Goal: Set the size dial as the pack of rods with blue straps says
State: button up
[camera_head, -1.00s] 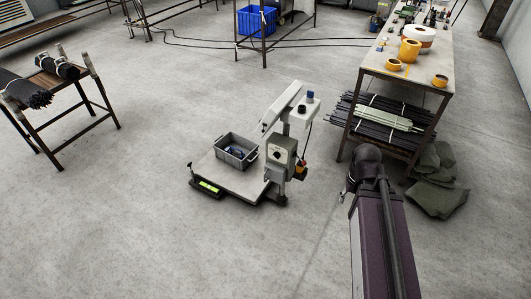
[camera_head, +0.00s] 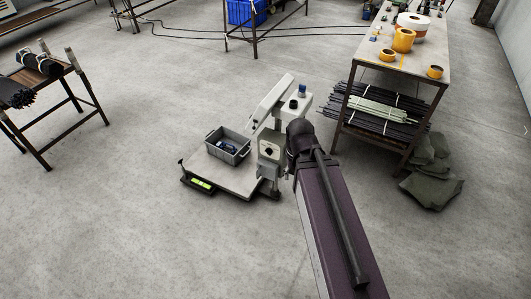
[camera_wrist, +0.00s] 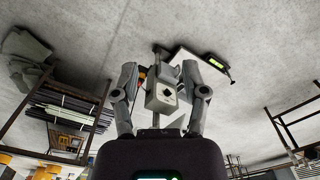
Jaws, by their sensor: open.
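A black round knob (camera_head: 268,150) sits on the face of a light grey box (camera_head: 272,165) on the scale-like machine. The knob also shows in the wrist view (camera_wrist: 169,94), where its markings are too small to read. My gripper (camera_wrist: 160,72) is open and empty, its fingers framing the box in that view; the gap cannot be told. In the head view my arm hides the gripper. Rod packs (camera_head: 372,112) with pale straps lie on the shelf under the workbench. Dark bundles (camera_head: 40,63) lie on the left rack, with whitish straps. I see no blue straps.
The machine's base plate (camera_head: 235,183) carries a grey crate (camera_head: 228,143). The workbench (camera_head: 432,50) stands to its right, with green cloth (camera_head: 432,188) on the floor beside it. A blue bin (camera_head: 245,12) is behind. The floor left and front is clear.

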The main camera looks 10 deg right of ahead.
jog(key=shift+a, duration=0.3)
jog(key=o, duration=0.5)
jog(key=shift+a, duration=0.1)
jog(key=n+t+h+b, duration=1.25)
jog(key=n+b, duration=1.05)
jog(key=b, duration=3.4)
send_near(268, 153)
jog(key=s+a+t+y, duration=0.1)
jog(key=s+t+y, duration=0.1)
jog(key=s, duration=0.2)
jog(key=shift+s+f, duration=0.1)
jog(key=shift+f, duration=0.1)
jog(key=x, duration=1.3)
jog(key=shift+w+d, duration=0.1)
jog(key=shift+w, duration=0.3)
